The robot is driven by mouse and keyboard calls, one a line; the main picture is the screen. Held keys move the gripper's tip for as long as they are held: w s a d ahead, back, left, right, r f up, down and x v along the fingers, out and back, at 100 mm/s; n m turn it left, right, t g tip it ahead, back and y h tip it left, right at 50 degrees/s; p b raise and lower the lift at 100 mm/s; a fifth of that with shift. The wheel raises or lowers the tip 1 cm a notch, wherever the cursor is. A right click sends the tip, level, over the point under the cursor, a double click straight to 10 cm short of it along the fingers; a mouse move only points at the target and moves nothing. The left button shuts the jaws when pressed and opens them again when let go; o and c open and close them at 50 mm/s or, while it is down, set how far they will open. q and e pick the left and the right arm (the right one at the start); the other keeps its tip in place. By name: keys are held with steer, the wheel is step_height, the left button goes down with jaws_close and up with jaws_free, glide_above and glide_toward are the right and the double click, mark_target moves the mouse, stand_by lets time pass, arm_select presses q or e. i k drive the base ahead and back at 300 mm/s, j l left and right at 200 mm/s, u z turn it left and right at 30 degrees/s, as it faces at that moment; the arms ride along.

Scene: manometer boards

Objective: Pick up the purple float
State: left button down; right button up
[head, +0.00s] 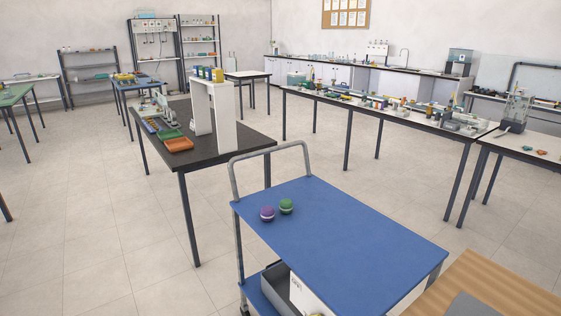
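The purple float (267,214) is a small round ball with a pale band, resting on the blue top of a trolley (340,230). It lies near the trolley's left edge, close to the handle end. A green float (286,206) of similar size, also with a pale band, sits just to its right and slightly behind. The two look very close together; I cannot tell whether they touch. Neither of my grippers shows in the head view.
The trolley's metal handle (271,151) rises behind the floats. A black-topped table (235,139) beyond it holds a white stand (222,112) and an orange tray (179,144). A wooden surface (500,286) is at the lower right. The floor at left is open.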

mark_target(268, 212)
steer(key=i+j+z, duration=0.35)
steer(key=i+j, duration=0.55)
steer(key=i, duration=0.15)
